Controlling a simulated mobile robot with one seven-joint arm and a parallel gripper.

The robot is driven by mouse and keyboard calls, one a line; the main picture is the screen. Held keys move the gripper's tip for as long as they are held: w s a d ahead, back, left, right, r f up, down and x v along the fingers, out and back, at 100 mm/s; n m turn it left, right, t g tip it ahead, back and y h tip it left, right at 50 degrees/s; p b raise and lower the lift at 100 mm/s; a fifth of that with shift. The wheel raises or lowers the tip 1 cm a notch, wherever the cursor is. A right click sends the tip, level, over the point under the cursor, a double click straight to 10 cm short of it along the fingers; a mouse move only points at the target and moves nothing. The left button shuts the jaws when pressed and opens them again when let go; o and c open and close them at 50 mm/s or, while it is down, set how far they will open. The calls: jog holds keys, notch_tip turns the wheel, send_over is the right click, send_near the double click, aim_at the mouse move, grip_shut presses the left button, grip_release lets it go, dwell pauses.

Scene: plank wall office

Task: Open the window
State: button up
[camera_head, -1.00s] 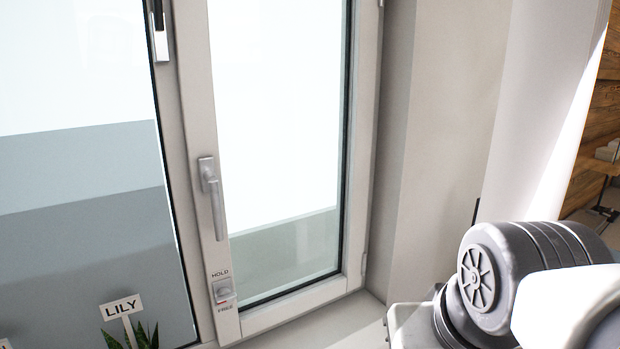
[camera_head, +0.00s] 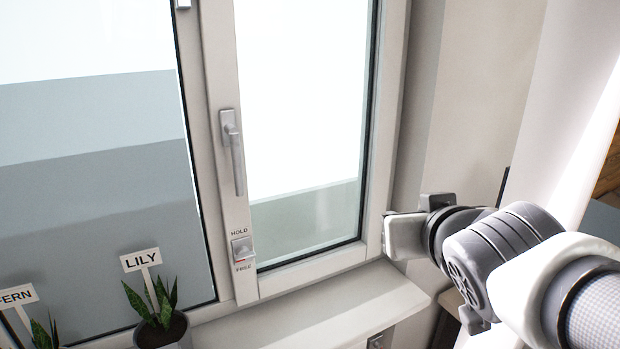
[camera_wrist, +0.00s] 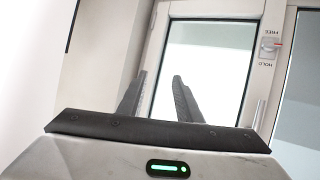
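The window's right sash (camera_head: 390,130) looks closed in its frame. Its grey handle (camera_head: 233,155) points straight down on the left stile. Below it is a small catch (camera_head: 243,250) with HOLD above and FREE below; a red mark shows on its FREE side. In the wrist view the catch (camera_wrist: 268,48) appears upside down at upper right, with the handle (camera_wrist: 257,115) below it. My gripper (camera_wrist: 160,76) is open and empty, its two dark fingers apart, facing the sash glass. In the head view my arm is right of the sash, apart from handle and catch.
A potted plant labelled LILY (camera_head: 160,315) stands below the left pane. A FERN label (camera_head: 16,296) marks another plant at the left edge. The sill (camera_head: 330,305) under the right sash is clear. A pale wall (camera_head: 480,90) borders the window on the right.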

jog(key=w+a+r+n+t+y+b, duration=0.1)
jog(key=w+a+n+t+y+b, duration=0.15)
jog(key=a+y, duration=0.5)
jog(key=n+g+y, duration=0.2)
jog(key=n+y, duration=0.3)
send_near(240, 172)
jog(key=shift+h, duration=0.25)
jog(key=p+x, duration=0.3)
jog(key=x, duration=0.8)
jog(key=shift+s+a+r, duration=0.1)
jog(key=shift+s+r, duration=0.05)
jog(key=shift+c, duration=0.3)
grip_shut()
